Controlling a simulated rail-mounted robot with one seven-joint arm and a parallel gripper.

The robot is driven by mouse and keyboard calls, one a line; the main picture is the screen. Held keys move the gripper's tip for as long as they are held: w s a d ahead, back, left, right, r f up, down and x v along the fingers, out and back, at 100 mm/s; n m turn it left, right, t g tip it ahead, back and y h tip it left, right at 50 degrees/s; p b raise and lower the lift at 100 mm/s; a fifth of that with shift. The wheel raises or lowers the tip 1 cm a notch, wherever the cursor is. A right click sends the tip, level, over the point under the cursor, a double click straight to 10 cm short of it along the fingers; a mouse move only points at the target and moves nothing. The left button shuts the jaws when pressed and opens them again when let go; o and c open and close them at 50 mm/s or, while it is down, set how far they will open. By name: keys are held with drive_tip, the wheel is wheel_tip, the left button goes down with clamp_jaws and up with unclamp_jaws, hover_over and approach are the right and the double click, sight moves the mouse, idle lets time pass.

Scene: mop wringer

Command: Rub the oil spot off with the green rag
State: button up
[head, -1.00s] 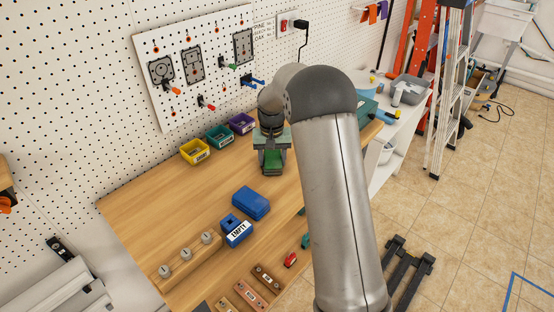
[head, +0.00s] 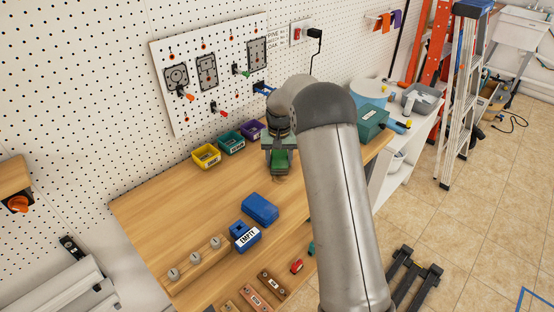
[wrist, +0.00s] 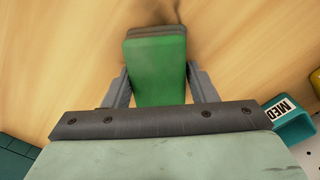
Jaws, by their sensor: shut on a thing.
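My gripper (head: 280,146) is low over the wooden workbench, shut on the green rag (head: 279,162). In the wrist view the rag (wrist: 157,72) is a thick green pad with a grey-brown layered end, held between the two grey fingers. A dark smudge, which looks like the oil spot (wrist: 163,12), shows on the wood just past the rag's end. Part of it may be hidden under the rag. I cannot tell whether the rag presses on the wood.
Yellow (head: 206,156), teal (head: 231,143) and purple bins stand along the pegboard, left of my gripper. A blue box (head: 260,208) and a box marked EMPTY (head: 245,237) sit nearer. A teal case (head: 371,122) stands to the right. Bare wood lies around the rag.

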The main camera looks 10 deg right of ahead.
sight(297, 178)
drive_tip(key=shift+s+d+f+b, duration=0.1)
drive_tip(key=shift+s+d+b, duration=0.45)
drive_tip(key=shift+s, duration=0.5)
drive_tip(key=shift+s+d+f+b, duration=0.1)
drive_tip(key=shift+s+d+b, duration=0.2)
drive_tip(key=shift+s+d, duration=0.55)
drive_tip(key=shift+s+d+r+b, duration=0.1)
drive_tip(key=shift+s+d+b, duration=0.2)
drive_tip(key=shift+s, duration=0.5)
drive_tip(key=shift+s+d+r+b, duration=0.1)
drive_tip(key=shift+s+d, duration=0.3)
drive_tip(key=shift+s, duration=0.35)
drive_tip(key=shift+s+d+f+b, duration=0.1)
drive_tip(key=shift+s+d+b, duration=0.1)
drive_tip(key=shift+s+d, duration=0.25)
drive_tip(key=shift+s+d+b, duration=0.15)
drive_tip(key=shift+s+d, duration=0.05)
drive_tip(key=shift+s, duration=0.45)
wheel_tip(297, 178, up, 7)
drive_tip(key=p, duration=0.4)
